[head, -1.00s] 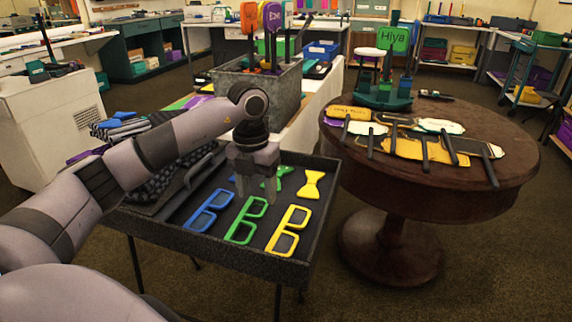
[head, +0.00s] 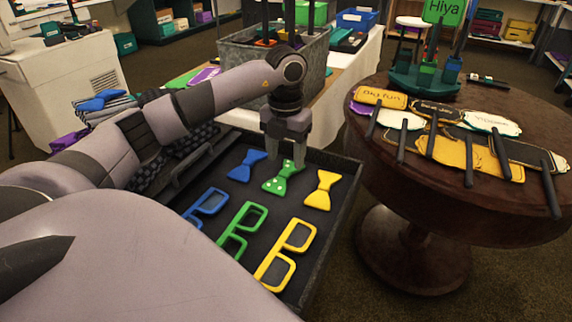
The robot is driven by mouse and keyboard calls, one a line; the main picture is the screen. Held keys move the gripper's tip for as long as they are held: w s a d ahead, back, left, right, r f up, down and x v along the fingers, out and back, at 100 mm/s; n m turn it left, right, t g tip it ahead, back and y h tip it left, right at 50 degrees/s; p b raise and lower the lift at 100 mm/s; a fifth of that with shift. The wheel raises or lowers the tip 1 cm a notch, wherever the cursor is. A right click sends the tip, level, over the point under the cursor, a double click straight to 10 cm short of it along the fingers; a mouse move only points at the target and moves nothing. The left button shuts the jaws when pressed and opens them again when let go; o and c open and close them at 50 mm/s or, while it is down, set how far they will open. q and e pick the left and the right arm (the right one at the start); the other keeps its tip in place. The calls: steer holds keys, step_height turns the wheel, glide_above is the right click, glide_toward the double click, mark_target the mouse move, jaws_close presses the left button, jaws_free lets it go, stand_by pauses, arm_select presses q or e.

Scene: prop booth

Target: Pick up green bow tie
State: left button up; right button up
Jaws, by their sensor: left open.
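The green bow tie (head: 280,184) has pale dots and lies in the dark tray (head: 343,188), between a blue bow tie (head: 247,165) on its left and a yellow bow tie (head: 322,190) on its right. My left gripper (head: 287,164) is open and points down at the far end of the green bow tie. Its fingertips overlap that end in the picture, and I cannot tell whether they touch it. My right gripper is not in view.
Blue glasses (head: 206,203), green glasses (head: 240,231) and yellow glasses (head: 285,252) lie nearer in the tray. A round wooden table (head: 400,200) with several signs stands close on the right. A grey bin (head: 318,62) stands behind the tray.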

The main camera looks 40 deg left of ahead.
mark_target(283, 173)
arm_select(q)
steer(key=f, duration=0.3)
steer(key=f+b, duration=0.1)
steer(key=f, duration=0.1)
steer(key=shift+a, duration=0.35)
steer(key=shift+r, duration=0.1)
jaws_close()
steer(key=shift+r, duration=0.1)
